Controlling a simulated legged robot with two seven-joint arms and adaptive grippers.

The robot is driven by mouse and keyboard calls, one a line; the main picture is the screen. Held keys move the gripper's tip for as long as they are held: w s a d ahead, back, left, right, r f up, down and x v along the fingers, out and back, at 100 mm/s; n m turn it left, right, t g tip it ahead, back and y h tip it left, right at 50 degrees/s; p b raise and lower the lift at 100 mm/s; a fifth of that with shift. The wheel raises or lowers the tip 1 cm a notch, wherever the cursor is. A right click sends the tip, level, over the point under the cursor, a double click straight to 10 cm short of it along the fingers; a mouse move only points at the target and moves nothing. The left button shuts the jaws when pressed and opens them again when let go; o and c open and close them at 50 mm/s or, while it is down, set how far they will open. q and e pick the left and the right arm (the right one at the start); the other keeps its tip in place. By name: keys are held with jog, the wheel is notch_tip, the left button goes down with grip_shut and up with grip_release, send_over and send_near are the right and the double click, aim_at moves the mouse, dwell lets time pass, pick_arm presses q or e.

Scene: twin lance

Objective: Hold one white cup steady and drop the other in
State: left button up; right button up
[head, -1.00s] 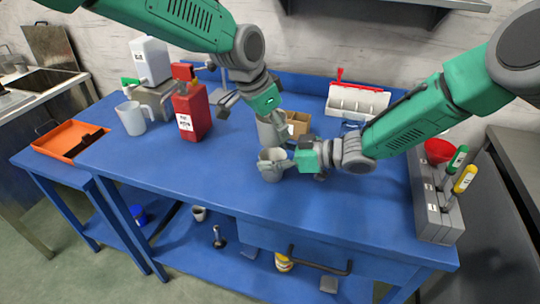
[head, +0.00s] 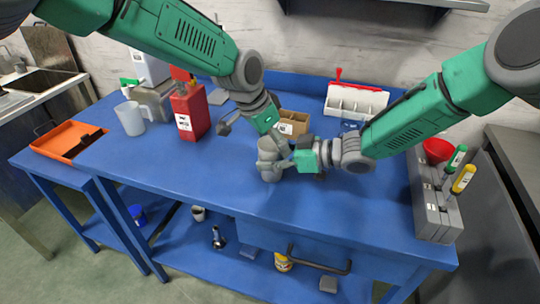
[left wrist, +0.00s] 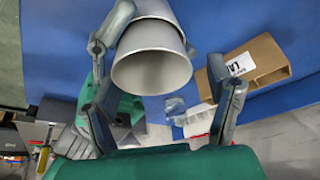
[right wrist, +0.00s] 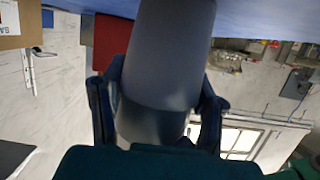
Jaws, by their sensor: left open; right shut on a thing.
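Two white cups, shown grey in this light, stand together as one upright stack at mid table. The lower cup (head: 270,172) is between the fingers of my right gripper (head: 296,161), which is shut on it. The upper cup (head: 267,146) sits in its mouth; in the left wrist view the upper cup (left wrist: 150,72) is nested within the rim of the lower one (left wrist: 158,10). My left gripper (left wrist: 165,112) is open just above and behind the stack, its fingers apart and clear of the upper cup. The right wrist view shows the stack (right wrist: 165,55) close up.
A cardboard box (head: 295,121) stands just behind the cups. A red canister (head: 190,112) and a white jug (head: 131,117) are to the left. A white divided bin (head: 356,102) is at the back, a grey tool rack (head: 433,208) at the right. The front table is clear.

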pick_arm(q)
jog(key=shift+s, duration=0.1)
jog(key=v, duration=0.7)
jog(key=shift+r, duration=0.45)
pick_arm(e)
jog(key=o, duration=1.2)
